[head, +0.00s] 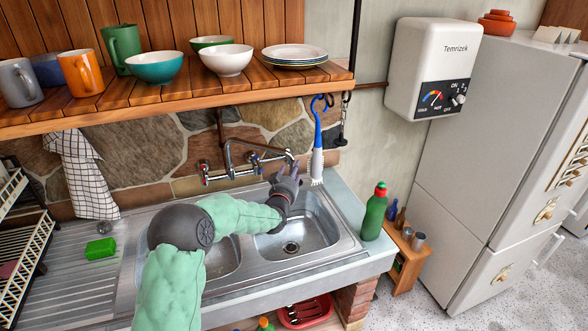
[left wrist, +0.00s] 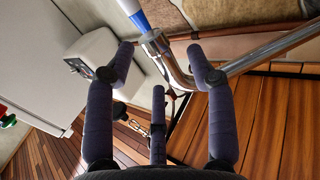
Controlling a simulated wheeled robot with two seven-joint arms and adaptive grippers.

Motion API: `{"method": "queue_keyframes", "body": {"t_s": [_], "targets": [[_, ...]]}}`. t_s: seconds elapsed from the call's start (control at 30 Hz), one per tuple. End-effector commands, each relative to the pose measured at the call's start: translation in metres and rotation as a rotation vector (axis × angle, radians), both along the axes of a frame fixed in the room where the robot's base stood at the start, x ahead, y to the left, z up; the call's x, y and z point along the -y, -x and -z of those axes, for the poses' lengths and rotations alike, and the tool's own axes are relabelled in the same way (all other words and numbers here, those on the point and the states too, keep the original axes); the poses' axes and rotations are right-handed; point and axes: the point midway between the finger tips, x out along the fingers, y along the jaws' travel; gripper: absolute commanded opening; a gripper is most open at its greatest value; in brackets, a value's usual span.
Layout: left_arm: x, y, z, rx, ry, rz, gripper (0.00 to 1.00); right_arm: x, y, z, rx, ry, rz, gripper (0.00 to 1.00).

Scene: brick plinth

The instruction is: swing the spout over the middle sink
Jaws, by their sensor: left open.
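The metal spout (head: 262,147) reaches from the wall tap to the right, its end near the right basin (head: 318,222). The left basin (head: 226,262) is partly hidden by my left arm. My left gripper (head: 284,174) is open just below and in front of the spout's end, above the right basin. In the left wrist view the spout (left wrist: 176,68) shows beyond and between the spread fingers of my gripper (left wrist: 160,56). I cannot tell whether any finger touches it. My right gripper is not in view.
A blue-handled brush (head: 318,150) hangs close to the right of the spout's end. A green bottle (head: 375,213) stands on the counter's right end. The wooden shelf (head: 180,98) with dishes is above the tap. A green sponge (head: 100,248) lies on the drainboard.

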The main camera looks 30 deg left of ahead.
Motion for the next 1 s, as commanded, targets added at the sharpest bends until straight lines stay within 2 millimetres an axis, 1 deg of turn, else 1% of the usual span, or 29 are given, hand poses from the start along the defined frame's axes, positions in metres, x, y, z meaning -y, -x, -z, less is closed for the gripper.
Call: {"method": "queue_keyframes", "body": {"t_s": [0.03, 0.2, 0.37, 0.6, 0.63, 0.67, 0.7, 0.77, 0.8, 0.83, 1.0], "targets": [[-0.001, -0.007, 0.001, -0.001, 0.000, 0.001, 0.55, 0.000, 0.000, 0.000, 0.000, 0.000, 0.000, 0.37], [-0.006, -0.020, 0.001, -0.001, 0.000, 0.001, 0.55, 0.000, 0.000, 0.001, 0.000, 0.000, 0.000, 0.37], [-0.007, -0.026, 0.000, -0.001, 0.001, 0.000, 0.55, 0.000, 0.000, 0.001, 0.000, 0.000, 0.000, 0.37], [-0.008, -0.026, 0.000, -0.001, 0.001, 0.000, 0.55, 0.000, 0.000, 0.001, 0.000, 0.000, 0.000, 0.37], [-0.008, -0.026, 0.000, -0.001, 0.001, 0.000, 0.52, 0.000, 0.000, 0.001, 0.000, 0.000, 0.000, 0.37], [-0.008, -0.026, 0.000, -0.001, 0.001, 0.000, 0.44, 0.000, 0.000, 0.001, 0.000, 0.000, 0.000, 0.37], [-0.008, -0.026, 0.000, -0.001, 0.001, 0.000, 0.32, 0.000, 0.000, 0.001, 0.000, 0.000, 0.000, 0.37], [-0.008, -0.026, 0.000, -0.001, 0.001, 0.000, 0.15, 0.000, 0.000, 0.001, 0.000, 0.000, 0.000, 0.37], [-0.008, -0.026, 0.000, -0.001, 0.000, 0.000, 0.04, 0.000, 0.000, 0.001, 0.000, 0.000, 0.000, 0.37], [-0.008, -0.026, 0.000, -0.001, 0.000, 0.000, 0.00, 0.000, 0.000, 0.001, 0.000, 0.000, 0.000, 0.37], [-0.008, -0.025, 0.000, 0.000, 0.000, 0.000, 0.00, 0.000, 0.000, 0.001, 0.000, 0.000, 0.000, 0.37]]}}
